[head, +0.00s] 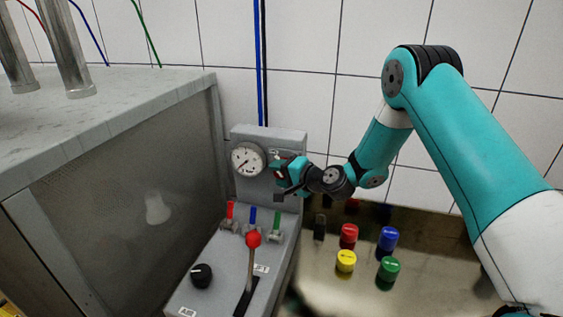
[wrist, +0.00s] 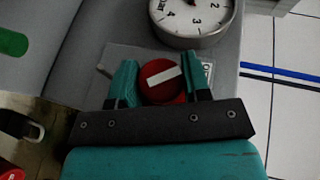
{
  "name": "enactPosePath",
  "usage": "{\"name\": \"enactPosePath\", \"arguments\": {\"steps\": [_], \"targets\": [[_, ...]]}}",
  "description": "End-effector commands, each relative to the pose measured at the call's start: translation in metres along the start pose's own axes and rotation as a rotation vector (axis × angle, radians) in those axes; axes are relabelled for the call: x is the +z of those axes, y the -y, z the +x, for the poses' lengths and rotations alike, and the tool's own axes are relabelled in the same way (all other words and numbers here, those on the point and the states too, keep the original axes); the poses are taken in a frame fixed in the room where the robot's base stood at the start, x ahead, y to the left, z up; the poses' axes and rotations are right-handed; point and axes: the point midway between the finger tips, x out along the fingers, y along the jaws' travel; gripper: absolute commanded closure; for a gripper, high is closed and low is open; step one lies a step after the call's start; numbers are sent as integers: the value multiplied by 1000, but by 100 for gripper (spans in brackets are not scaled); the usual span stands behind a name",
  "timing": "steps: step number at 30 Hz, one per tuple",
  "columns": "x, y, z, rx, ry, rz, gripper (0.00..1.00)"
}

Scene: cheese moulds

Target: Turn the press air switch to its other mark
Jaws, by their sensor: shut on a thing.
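The press air switch (wrist: 162,80) is a round red knob with a white bar across its face, on the grey upright panel of the console. The bar lies nearly level in the wrist view, tilted slightly up at its right end. My gripper (wrist: 158,76) is shut on the knob, one teal finger on each side. In the head view my gripper (head: 286,178) is against the panel just right of the gauge and covers the knob. A small white label (wrist: 208,74) shows partly behind the right finger; its marks are unreadable.
A round gauge (head: 248,158) sits close beside my gripper. Below are red, blue and green valve handles (head: 253,216), a red-ball lever (head: 253,239) and a black knob (head: 201,276). Coloured caps (head: 348,233) stand on the metal bench at right. A big grey cabinet (head: 120,190) stands left.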

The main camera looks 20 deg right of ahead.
Motion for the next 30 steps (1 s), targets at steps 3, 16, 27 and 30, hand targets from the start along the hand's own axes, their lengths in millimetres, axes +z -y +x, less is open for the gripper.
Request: {"name": "enactPosePath", "arguments": {"steps": [3,16,27,30], "targets": [[1,8,-2,87,9,-38,80],[0,0,0,162,9,-68,80],[0,0,0,161,8,-67,31],[0,0,-2,161,7,-66,31]]}}
